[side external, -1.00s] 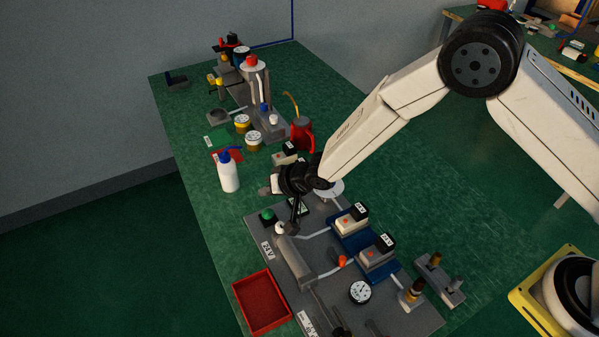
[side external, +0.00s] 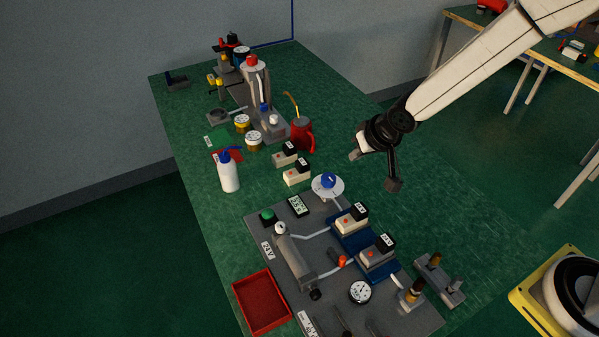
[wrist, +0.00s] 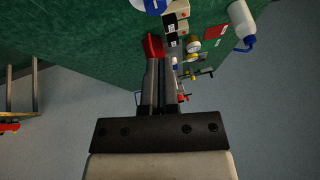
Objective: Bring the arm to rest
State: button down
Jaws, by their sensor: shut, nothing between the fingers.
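In the wrist view the fingers (wrist: 158,88) lie together over the bench and the red jug (wrist: 153,46). The grey press plate (side external: 325,258) lies below and to the left of my gripper in the side view. It bears a grey cylinder (side external: 295,262), a round gauge (side external: 360,292) and a green button (side external: 267,215). My gripper touches none of these.
A blue knob on a white disc (side external: 328,182) is at the plate's back edge. The red jug (side external: 302,133), a white bottle (side external: 228,172) and a red tray (side external: 262,303) stand on the green bench (side external: 195,150). Bare bench shows to the right of the jug.

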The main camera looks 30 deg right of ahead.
jog(key=s+d+r+g, duration=0.1)
jog(key=s+d+r, duration=0.1)
jog(key=s+d, duration=0.3)
jog(key=s+d+r+n+g+h, duration=0.1)
jog(key=s+d, duration=0.4)
jog(key=s, duration=0.6)
jog(key=shift+s+r+g, duration=0.3)
jog(key=shift+r+g, duration=0.15)
jog(key=shift+g, duration=0.05)
